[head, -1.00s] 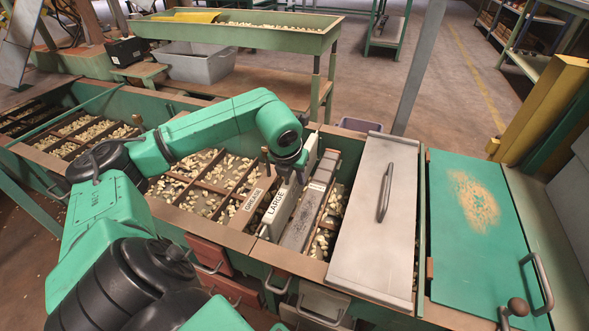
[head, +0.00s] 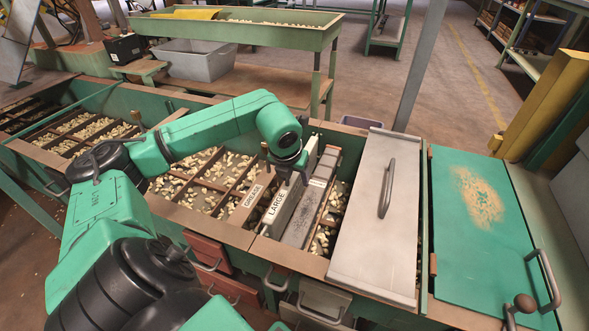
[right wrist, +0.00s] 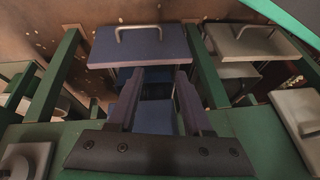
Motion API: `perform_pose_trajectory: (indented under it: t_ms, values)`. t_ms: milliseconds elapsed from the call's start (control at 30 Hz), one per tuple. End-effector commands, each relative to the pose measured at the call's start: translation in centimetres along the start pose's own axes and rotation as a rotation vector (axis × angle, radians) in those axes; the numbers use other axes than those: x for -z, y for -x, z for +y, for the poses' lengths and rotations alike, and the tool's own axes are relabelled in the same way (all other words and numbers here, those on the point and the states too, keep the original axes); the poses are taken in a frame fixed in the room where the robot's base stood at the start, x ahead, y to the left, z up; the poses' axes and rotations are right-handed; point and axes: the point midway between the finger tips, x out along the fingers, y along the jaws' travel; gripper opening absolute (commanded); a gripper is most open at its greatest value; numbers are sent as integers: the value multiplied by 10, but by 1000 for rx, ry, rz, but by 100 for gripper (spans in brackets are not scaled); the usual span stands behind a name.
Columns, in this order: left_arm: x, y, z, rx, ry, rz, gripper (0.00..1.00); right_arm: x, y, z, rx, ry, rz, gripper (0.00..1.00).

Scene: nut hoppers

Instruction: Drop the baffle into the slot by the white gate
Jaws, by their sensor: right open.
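A white upright plate labelled LARGE (head: 279,206) stands across the hopper. I take it for the white gate. A dark grey flat piece (head: 301,218) lies along its right side, with a lighter label strip near its far end. I cannot tell for certain which piece is the baffle, and the slot is hidden. My left gripper (head: 287,172) is at the white plate's upper edge, pointing down. Its fingertips are too small and covered to show what lies between them. My right gripper (right wrist: 157,82) is open and empty, facing a bluish drawer front (right wrist: 140,52) with a handle.
Hopper compartments with pale nuts (head: 205,185) lie left of the plate. A grey metal lid (head: 372,240) with a handle covers the bay at the right, and a green panel (head: 465,250) lies beyond it. Drawers with handles (head: 207,252) line the front.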

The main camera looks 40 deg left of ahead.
Motion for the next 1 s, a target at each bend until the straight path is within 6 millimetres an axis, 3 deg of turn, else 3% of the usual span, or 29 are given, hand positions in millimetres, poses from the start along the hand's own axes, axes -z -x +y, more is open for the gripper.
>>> perform_pose_trajectory:
  t_ms: [167, 500, 600, 733, 1000]
  values:
    - [0, 13, 0, 0, -2, 1, 65, 2, 5, -1, 0, 0, 0, 50]
    - [-2, 110, 1, -3, -1, -5, 65, 14, 30, -4, 0, 0, 0, 50]
    - [-1, 131, 1, -3, 0, -2, 65, 15, 33, -5, 0, 0, 0, 50]
    - [0, 144, 1, -1, 0, -1, 65, 16, 35, -5, 0, 0, 0, 50]
    - [0, 146, 0, 1, 0, 0, 65, 16, 34, -5, 0, 0, 0, 50]
